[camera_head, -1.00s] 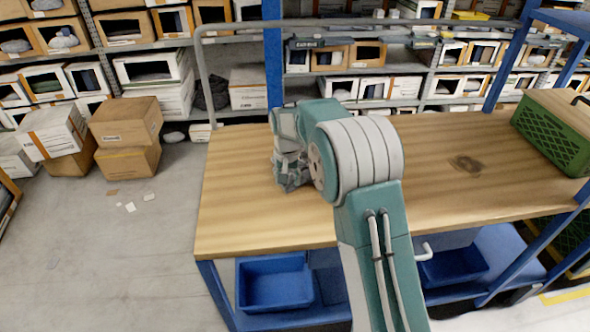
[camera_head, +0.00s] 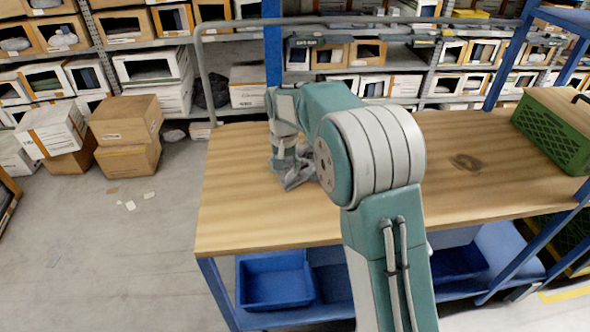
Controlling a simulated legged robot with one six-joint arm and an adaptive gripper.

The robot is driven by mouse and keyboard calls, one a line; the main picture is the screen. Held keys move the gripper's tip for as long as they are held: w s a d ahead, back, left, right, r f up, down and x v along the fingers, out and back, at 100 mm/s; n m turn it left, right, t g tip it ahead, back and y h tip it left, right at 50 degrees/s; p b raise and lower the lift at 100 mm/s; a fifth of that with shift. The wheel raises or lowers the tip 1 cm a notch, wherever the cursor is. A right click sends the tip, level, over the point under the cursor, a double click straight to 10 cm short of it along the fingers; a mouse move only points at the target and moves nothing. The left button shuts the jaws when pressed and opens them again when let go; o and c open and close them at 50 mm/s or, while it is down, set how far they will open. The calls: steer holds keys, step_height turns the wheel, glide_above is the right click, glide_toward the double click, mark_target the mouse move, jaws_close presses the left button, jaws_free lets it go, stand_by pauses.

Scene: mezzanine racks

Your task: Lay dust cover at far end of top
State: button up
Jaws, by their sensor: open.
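The wooden table top (camera_head: 480,190) spans the middle of the view, with its bare left end in front of my arm. My gripper (camera_head: 294,180) is low over the left part of the top, pointing down, and is open. Its fingers are small and partly hidden by my arm. I cannot make out a dust cover for certain; the grey shape at the fingers cannot be told apart from the gripper itself. My arm hides part of the top behind it.
A green crate (camera_head: 551,135) stands at the top's right end. Blue bins (camera_head: 275,281) sit on the shelf below. A grey rail (camera_head: 330,21) rises behind the top. Stacked cartons (camera_head: 125,121) stand on the floor at left. Full racks line the back.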

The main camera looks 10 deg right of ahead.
steer(key=r, duration=0.1)
steer(key=s+r, duration=0.1)
steer(key=r, duration=0.2)
steer(key=shift+s+a, duration=0.3)
steer(key=c, duration=0.5)
steer(key=shift+w, duration=0.25)
steer(key=shift+c, duration=1.3)
steer(key=w, duration=0.2)
steer(key=w+f, duration=0.1)
steer(key=w, duration=0.2)
steer(key=w+b, duration=0.1)
steer(key=w, duration=0.2)
steer(key=shift+w+a+f, duration=0.1)
steer(key=shift+w+f, duration=0.1)
steer(key=shift+w, duration=0.05)
jaws_close()
steer(key=shift+w+f, duration=0.85)
steer(key=shift+w, duration=0.25)
steer(key=shift+w+f, duration=0.85)
steer(key=shift+w, duration=0.25)
